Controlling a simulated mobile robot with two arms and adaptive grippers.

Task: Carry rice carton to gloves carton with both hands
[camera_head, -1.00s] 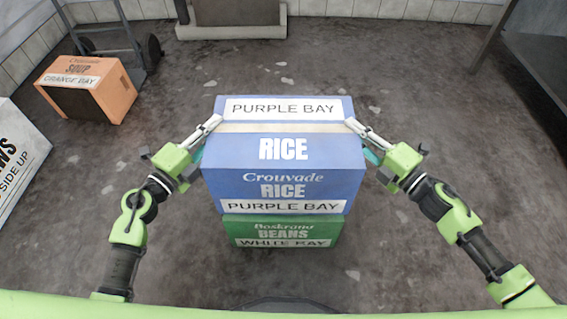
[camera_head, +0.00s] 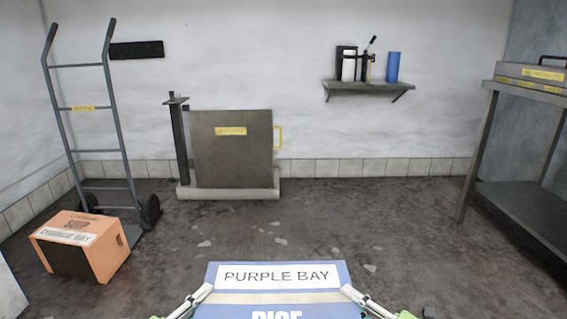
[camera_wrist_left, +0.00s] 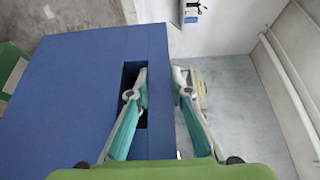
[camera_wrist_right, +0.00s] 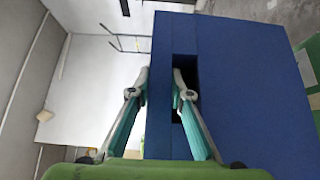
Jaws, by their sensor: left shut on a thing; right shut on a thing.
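The blue rice carton (camera_head: 280,296) shows at the bottom of the head view, with a white PURPLE BAY label; its lower part is cut off. My left gripper (camera_head: 203,292) and my right gripper (camera_head: 350,291) are at its two opposite sides. In the left wrist view, my left gripper (camera_wrist_left: 158,82) pinches the carton's wall at a dark handle slot. In the right wrist view, my right gripper (camera_wrist_right: 161,82) does the same at the opposite slot. No carton with a readable gloves label is in view.
A green carton (camera_wrist_left: 12,72) shows at the edge of the left wrist view. An orange soup carton (camera_head: 100,262) stands by a hand truck (camera_head: 88,110) at left. A metal table (camera_head: 525,200) is at right. The floor ahead (camera_head: 330,225) is clear to a platform scale (camera_head: 230,160).

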